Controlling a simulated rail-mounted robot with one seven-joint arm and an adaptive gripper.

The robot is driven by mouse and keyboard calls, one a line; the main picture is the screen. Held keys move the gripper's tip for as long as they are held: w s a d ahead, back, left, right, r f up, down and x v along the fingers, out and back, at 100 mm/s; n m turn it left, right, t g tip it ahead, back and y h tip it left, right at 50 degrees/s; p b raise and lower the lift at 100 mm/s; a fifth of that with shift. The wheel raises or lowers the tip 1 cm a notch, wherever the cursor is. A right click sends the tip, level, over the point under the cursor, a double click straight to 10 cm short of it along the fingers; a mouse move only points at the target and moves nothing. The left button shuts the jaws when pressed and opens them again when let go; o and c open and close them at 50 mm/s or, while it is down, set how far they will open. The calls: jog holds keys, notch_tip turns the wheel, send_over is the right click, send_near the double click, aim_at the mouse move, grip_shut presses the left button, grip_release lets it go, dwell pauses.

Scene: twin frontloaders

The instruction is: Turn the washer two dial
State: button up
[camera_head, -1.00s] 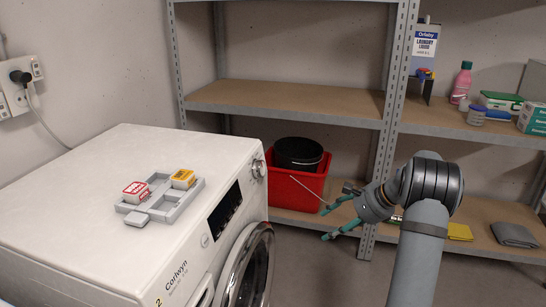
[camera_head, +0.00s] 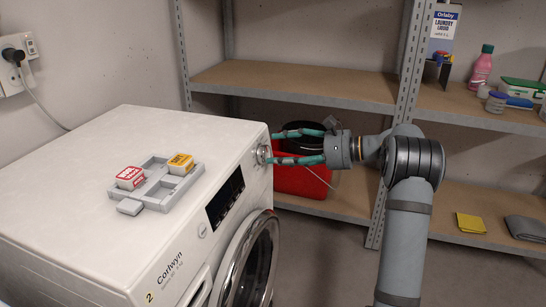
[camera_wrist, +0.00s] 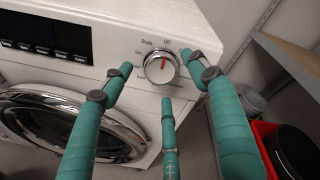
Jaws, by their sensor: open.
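The washer marked 2 (camera_head: 100,205) stands at the left, its front facing right. Its dial (camera_head: 263,154) sits high on the front panel at the far corner. In the wrist view the silver dial (camera_wrist: 160,66) has a red pointer mark directed up, close to "Off"; "Drain" is printed to the left of that. My gripper (camera_head: 277,148) is open, with teal fingers spread on either side of the dial. In the wrist view my gripper (camera_wrist: 165,75) has one finger at left, one at right and one below the dial. I cannot tell whether any finger touches it.
A grey tray (camera_head: 159,189) with a red-and-white block and a yellow block lies on the washer top. The round door (camera_head: 247,262) and dark display (camera_head: 226,199) are below and beside the dial. A red bin (camera_head: 300,183) and shelving (camera_head: 300,84) stand behind my gripper.

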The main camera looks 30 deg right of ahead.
aim_at(264, 154)
jog(key=shift+x, duration=1.4)
jog(key=shift+c, duration=0.9)
jog(key=c, duration=1)
jog(key=shift+r+m+p, duration=0.15)
jog(key=shift+m+p, duration=0.15)
jog(key=shift+p, duration=0.05)
